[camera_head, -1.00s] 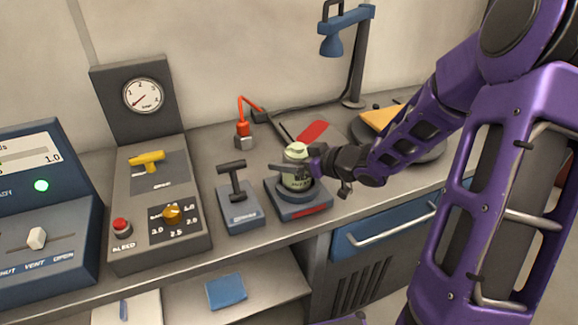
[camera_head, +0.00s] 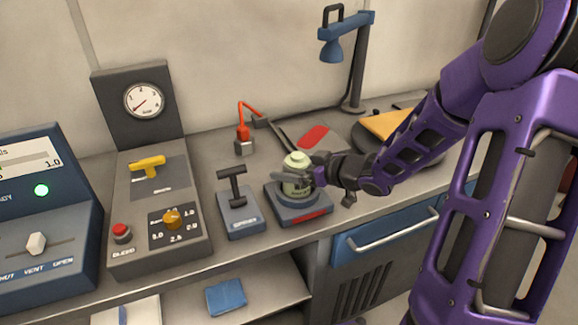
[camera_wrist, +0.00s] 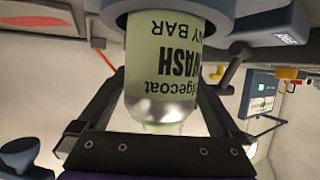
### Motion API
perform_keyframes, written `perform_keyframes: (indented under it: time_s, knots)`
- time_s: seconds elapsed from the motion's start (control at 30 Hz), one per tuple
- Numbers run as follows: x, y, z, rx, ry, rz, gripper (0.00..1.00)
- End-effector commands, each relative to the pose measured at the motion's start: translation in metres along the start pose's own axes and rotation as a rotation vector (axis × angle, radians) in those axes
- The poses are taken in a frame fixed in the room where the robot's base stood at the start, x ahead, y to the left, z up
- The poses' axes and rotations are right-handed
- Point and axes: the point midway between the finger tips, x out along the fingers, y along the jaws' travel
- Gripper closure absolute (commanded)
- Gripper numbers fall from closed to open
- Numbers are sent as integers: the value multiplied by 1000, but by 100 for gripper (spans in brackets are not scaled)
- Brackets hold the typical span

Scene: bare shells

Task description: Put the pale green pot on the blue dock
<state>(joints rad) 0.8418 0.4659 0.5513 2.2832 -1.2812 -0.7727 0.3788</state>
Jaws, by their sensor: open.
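The pale green pot (camera_head: 296,187) stands upright on the blue-grey dock (camera_head: 280,216), inside its round raised ring. The dock has a red strip on its front. In the wrist view the pot (camera_wrist: 160,62) appears upside down, with dark lettering and a shiny band, its base against the dock's ring (camera_wrist: 222,14). My gripper (camera_head: 301,178) is level with the pot, reaching in from the right. In the wrist view my gripper (camera_wrist: 162,75) is open, with one finger on each side of the pot and gaps showing beside it. The inside of the ring is hidden.
A small dock with a dark T-handle (camera_head: 233,187) stands close on the left. A grey gauge panel (camera_head: 150,205) is farther left. A blue drawer (camera_head: 385,236) is below the counter.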

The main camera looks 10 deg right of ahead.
Motion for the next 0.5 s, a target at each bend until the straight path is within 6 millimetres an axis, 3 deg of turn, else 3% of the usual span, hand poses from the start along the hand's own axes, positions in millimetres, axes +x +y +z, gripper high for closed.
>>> perform_keyframes:
  time_s: [0.3,0.5]
  knots:
    - [-70,1,-3,-1,-1,5,0]
    - [-100,1,-2,-1,0,4,0]
